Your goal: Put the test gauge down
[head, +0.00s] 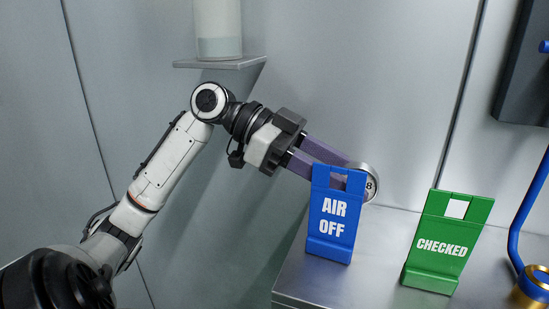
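The test gauge (371,184) is a round metal dial with a dark figure on its pale face. It shows at the right of the blue AIR OFF sign, which hides its left part. My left gripper (350,172) reaches in from the left with its two purple fingers slightly apart, their tips at the gauge. It appears shut on the gauge, though the sign partly covers the fingertips. The gauge is near the back edge of the metal table (385,275); whether it touches the table I cannot tell. My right gripper is not in view.
The blue AIR OFF sign (333,215) stands in front of the fingers. A green CHECKED sign (445,245) stands to the right. A blue bent tube (517,225) with a brass base is at the right edge. A wall shelf (220,63) holds a pale cylinder (218,25).

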